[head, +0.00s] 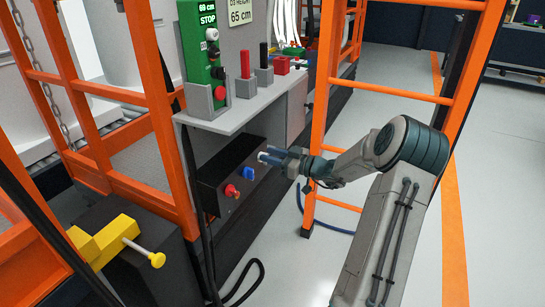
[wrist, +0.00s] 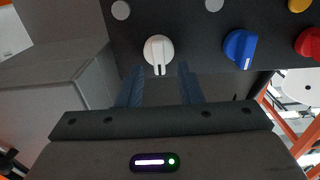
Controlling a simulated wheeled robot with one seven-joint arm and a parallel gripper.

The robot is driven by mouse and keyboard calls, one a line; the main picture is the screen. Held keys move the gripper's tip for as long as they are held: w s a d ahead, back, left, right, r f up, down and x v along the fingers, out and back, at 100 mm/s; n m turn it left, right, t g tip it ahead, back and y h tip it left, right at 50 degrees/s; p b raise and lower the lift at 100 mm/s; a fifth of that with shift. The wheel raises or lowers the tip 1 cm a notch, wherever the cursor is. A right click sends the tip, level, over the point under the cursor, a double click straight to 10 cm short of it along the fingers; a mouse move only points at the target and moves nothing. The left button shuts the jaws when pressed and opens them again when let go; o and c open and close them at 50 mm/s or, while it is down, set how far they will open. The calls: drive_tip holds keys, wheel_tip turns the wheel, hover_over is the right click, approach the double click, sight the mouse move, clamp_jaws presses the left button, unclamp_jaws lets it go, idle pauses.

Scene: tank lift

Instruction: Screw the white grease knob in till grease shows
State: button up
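The white grease knob (wrist: 158,49) sits on the dark panel face in the wrist view. It is round with a raised grip bar, slotted at its lower end. My gripper (wrist: 159,74) is open, with its two blue fingers apart to left and right just below the knob. The fingers appear not to touch it; the exact depth gap is hard to tell. In the head view my gripper (head: 272,157) is at the right end of the dark control box (head: 211,183), where its fingers partly cover the knob. I see no grease.
A blue knob (wrist: 240,47) and a red knob (wrist: 308,43) sit right of the white one. A grey shelf (head: 228,117) with a green control box (head: 201,60) overhangs the dark box. An orange ladder frame (head: 386,93) stands close behind my arm.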

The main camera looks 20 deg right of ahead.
clamp_jaws()
